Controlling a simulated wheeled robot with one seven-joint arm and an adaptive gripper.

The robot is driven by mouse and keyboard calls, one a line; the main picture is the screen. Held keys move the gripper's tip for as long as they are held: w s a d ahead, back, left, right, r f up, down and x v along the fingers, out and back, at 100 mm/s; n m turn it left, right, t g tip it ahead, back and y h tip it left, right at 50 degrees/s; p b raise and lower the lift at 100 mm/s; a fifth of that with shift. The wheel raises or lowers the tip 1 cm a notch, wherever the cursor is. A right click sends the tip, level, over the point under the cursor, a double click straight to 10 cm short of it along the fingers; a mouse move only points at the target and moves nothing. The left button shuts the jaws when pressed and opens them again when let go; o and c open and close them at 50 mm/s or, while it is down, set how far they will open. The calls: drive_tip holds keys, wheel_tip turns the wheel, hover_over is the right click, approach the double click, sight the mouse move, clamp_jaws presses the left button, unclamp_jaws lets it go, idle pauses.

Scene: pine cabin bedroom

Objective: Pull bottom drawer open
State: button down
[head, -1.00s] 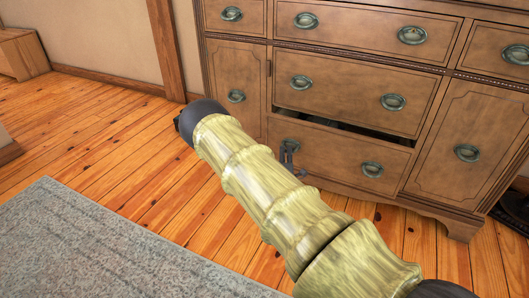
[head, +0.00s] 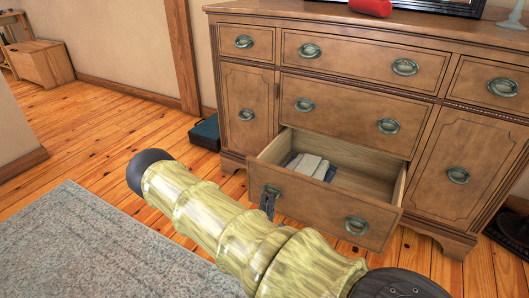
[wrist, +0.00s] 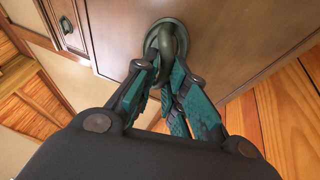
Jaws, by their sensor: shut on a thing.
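The bottom drawer (head: 310,209) of the wooden dresser is pulled well out, and its inside shows. Folded cloth (head: 309,167) lies in it, light and dark blue. The drawer front has two green metal ring handles; the right one (head: 357,226) is free. My gripper (head: 268,203) is at the left handle, partly hidden behind my arm in the head view. In the wrist view my gripper (wrist: 172,78) is shut on the left handle (wrist: 167,42), with its fingers at the ring's lower part.
The dresser (head: 340,100) has other drawers and side doors, all closed. A red object (head: 370,7) lies on its top. A dark teal box (head: 205,133) stands on the floor left of it. A grey rug (head: 75,245) covers the floor in front.

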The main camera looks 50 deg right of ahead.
drive_tip(key=shift+s+a, duration=0.4)
drive_tip(key=c, duration=1.5)
unclamp_jaws()
drive_tip(key=shift+w+a, duration=0.1)
drive_tip(key=shift+w, duration=0.1)
drive_tip(key=v, duration=1.2)
